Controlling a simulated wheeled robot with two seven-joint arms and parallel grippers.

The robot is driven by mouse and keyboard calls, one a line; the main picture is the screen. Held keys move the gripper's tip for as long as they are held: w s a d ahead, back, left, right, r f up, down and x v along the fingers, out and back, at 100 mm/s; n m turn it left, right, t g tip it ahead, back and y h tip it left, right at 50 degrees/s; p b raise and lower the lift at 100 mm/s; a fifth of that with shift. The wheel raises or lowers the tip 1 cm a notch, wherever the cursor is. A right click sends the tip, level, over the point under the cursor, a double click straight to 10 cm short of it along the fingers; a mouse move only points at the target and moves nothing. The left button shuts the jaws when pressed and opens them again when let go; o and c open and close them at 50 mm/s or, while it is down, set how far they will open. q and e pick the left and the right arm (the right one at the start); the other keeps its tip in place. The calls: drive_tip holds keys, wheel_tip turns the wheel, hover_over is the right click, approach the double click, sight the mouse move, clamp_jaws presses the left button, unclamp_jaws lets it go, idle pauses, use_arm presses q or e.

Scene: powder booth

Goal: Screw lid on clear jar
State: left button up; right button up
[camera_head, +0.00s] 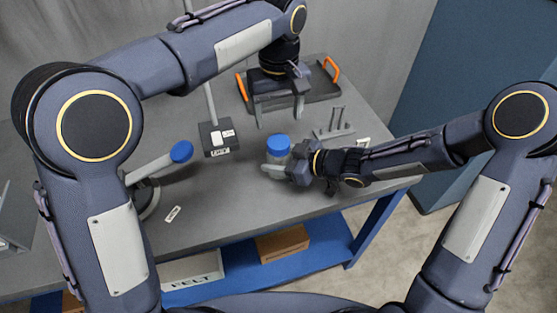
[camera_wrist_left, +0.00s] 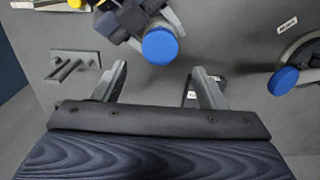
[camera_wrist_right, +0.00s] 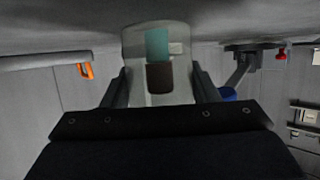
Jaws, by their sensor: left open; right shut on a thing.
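A clear jar (camera_wrist_right: 160,70) stands on the grey table, with a blue lid (camera_head: 278,145) on its top. In the right wrist view, teal and dark brown patches show on or through the jar wall. My right gripper (camera_head: 280,170) reaches in from the right, its fingers shut around the jar's sides below the lid. My left gripper (camera_head: 279,118) is open and empty, pointing down behind and above the jar. In the left wrist view the blue lid (camera_wrist_left: 160,46) lies just beyond the open fingertips, not between them. How tightly the lid sits cannot be told.
A dark tray (camera_head: 318,88) with orange handles is at the back. A small pegged rack (camera_head: 335,130) stands right of the jar. A stand base (camera_head: 218,138) and a blue-knobbed lever (camera_head: 181,152) are to the left. The table's front is mostly clear.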

sight(279, 141)
clamp_jaws()
use_arm(q)
drive_tip(key=shift+s+d+f+g, duration=0.15)
drive_tip(key=shift+f+g, duration=0.15)
drive_tip(key=shift+f, duration=0.45)
drive_tip(key=shift+r, duration=0.8)
drive_tip(key=shift+f, duration=4.05)
